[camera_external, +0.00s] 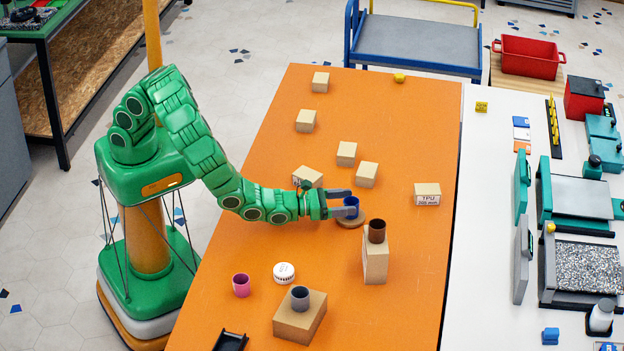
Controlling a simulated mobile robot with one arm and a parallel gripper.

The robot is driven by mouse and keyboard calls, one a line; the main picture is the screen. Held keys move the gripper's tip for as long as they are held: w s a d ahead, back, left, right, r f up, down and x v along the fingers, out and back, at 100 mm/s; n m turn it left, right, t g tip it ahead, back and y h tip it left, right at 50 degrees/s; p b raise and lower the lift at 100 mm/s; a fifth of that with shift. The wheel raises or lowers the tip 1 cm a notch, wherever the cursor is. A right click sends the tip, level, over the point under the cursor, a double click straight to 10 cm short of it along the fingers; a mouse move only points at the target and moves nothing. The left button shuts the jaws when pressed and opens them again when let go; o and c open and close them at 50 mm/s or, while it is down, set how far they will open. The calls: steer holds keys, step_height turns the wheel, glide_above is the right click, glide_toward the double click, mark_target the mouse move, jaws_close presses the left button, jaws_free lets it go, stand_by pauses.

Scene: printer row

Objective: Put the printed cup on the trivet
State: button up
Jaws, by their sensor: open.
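Other cups are in view: a brown cup (377,231) on a tall cardboard box, a grey cup (300,298) on a low box, and a magenta cup (241,285) on the table.
The tall box (375,262) stands close to the trivet's lower right. A white round item (284,272) and a black tray (230,341) lie nearer the front. Several small cardboard boxes are scattered over the orange table (420,120). A white bench with printers (590,200) runs along the right.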

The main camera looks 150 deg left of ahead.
steer(key=shift+v, duration=5.1)
